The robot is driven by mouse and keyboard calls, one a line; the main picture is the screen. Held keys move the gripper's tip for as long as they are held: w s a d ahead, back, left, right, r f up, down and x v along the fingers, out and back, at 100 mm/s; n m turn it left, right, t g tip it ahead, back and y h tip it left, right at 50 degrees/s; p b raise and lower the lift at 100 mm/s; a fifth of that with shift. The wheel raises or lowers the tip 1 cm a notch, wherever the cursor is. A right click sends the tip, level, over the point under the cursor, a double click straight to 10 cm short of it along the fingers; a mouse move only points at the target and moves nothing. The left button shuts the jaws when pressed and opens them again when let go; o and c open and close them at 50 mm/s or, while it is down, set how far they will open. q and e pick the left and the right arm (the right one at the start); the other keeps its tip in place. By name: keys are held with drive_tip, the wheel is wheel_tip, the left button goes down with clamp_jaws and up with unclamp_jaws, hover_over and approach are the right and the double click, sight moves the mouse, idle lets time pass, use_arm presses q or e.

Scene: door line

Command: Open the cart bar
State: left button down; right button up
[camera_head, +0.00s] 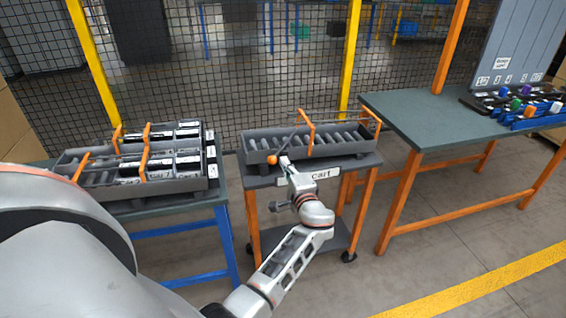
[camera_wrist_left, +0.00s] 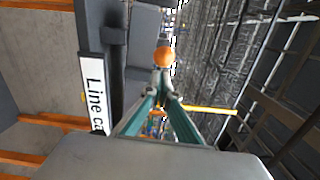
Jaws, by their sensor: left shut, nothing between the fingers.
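The cart (camera_head: 360,163) stands in the middle of the head view, with a dark grey slotted tray (camera_head: 335,150) on top. Its bar is a thin dark rod ending in an orange knob (camera_head: 272,159) at the tray's front left. The knob also shows in the left wrist view (camera_wrist_left: 164,57), just beyond the fingertips. My left gripper (camera_head: 284,160) is shut and empty, close beside the knob. Whether it touches the knob I cannot tell. In the left wrist view the fingertips (camera_wrist_left: 163,84) meet below the knob. My right gripper is not in view.
Orange brackets (camera_head: 310,134) rise from the tray. A blue-legged table (camera_head: 226,198) with a loaded rack (camera_head: 214,176) is close on the left. A green-topped table (camera_head: 425,125) with coloured parts is on the right. Mesh fencing (camera_head: 230,60) closes off the back.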

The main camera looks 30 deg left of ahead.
sight(274, 162)
use_arm(q)
drive_tip(key=shift+s+a, duration=0.15)
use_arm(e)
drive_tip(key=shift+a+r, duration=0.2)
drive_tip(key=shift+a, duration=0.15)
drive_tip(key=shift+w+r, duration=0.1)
use_arm(q)
drive_tip(key=shift+s+a+r+t+p, duration=0.15)
drive_tip(key=shift+a+t+p, duration=0.05)
drive_tip(key=shift+t+p, duration=0.15)
drive_tip(key=shift+s+a+r+m+t+h+p, duration=0.1)
drive_tip(key=shift+s+a+m+t+h+p, duration=0.2)
drive_tip(key=shift+a+m+t+h+p, duration=0.4)
drive_tip(key=shift+s+a+r+m+t+h+p, duration=0.1)
drive_tip(key=shift+s+a+m+t+h+p, duration=0.3)
drive_tip(key=shift+m+t+h+p, duration=0.45)
drive_tip(key=a+m+t+h, duration=0.2)
drive_tip(key=a+m+h, duration=0.2)
drive_tip(key=a+h, duration=0.3)
drive_tip(key=shift+w, duration=0.15)
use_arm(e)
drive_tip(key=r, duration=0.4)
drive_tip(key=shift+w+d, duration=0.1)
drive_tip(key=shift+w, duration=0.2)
